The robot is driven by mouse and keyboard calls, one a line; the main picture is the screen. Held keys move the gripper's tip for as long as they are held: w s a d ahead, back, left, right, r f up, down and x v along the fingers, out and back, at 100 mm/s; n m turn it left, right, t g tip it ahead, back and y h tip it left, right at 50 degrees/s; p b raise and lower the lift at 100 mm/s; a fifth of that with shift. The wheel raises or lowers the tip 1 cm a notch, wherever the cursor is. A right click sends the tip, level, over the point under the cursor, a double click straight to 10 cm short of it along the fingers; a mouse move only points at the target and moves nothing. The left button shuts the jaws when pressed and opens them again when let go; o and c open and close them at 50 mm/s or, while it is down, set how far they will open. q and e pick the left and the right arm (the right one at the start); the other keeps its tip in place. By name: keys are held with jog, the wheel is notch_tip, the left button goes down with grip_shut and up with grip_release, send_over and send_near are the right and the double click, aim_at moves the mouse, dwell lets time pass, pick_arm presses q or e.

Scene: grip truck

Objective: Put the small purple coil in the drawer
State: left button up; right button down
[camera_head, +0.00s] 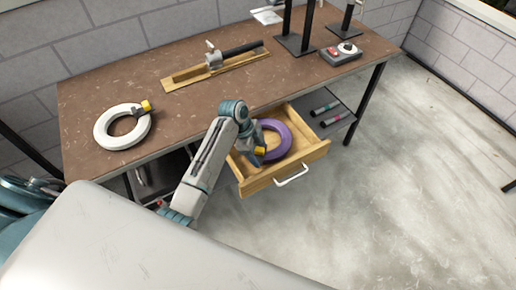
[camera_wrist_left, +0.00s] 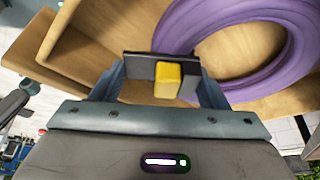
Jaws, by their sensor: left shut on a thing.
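The purple coil (camera_head: 284,138) is a thick ring inside the outline of the open wooden drawer (camera_head: 262,182). It fills the upper right of the left wrist view (camera_wrist_left: 245,83), over the wooden drawer (camera_wrist_left: 48,62). I cannot tell whether it rests on the drawer floor or hangs just above it. My left gripper (camera_head: 259,152) reaches down over the drawer's left part. Its jaws (camera_wrist_left: 163,74) are shut on the coil's yellow end piece (camera_wrist_left: 167,80), beside the ring. My right gripper is not in view.
The drawer is pulled out from under the brown workbench (camera_head: 190,120), with a white handle (camera_head: 292,176) in front. A white coil (camera_head: 103,128) with a yellow connector lies at the bench's left. A wooden rail tool (camera_head: 215,66) lies behind. Dark cylinders (camera_head: 328,108) lie on a shelf right of the drawer.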

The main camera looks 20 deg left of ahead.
pick_arm(q)
jog(key=shift+f, duration=0.2)
jog(key=shift+f, duration=0.15)
jog(key=o, duration=1.7)
jog(key=shift+s, duration=0.1)
jog(key=b+v, duration=0.1)
jog(key=v, duration=1.1)
